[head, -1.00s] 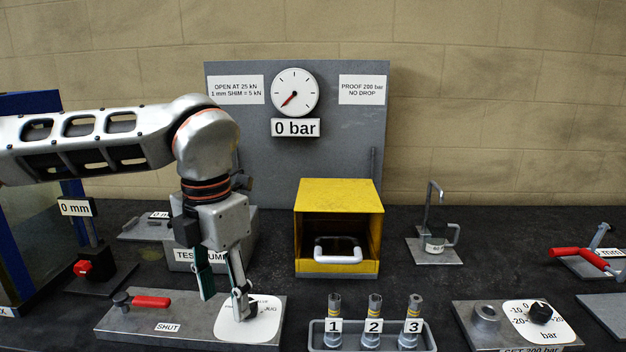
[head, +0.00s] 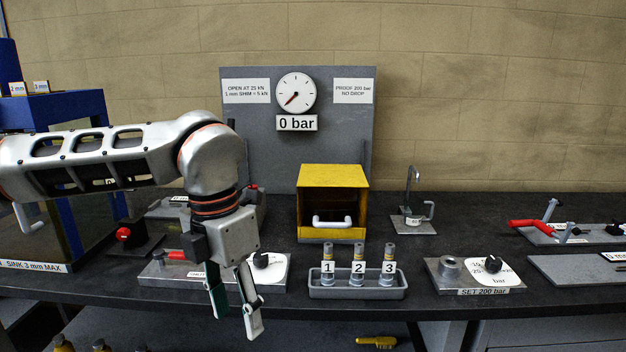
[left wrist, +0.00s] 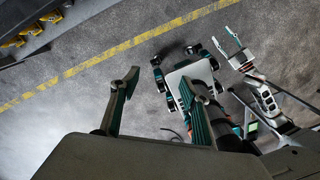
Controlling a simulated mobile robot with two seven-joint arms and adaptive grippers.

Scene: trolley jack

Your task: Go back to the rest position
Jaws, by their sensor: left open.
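My left gripper (head: 236,318) hangs in front of the bench's front edge, left of the middle. Its two fingers point down, are spread apart, and hold nothing. The left wrist view shows the same open fingers (left wrist: 158,84) above the floor. My right arm shows small at the right of that view, its gripper (left wrist: 225,38) with fingers apart and nothing between them. The right gripper is not in the head view.
The bench carries a valve plate (head: 160,272), partly behind my left gripper, a yellow box (head: 333,177), a rack (head: 390,292) of three numbered cylinders and a dial plate (head: 450,282). A gauge (head: 296,93) reads 0 bar. Open floor (left wrist: 85,100) lies below the left gripper.

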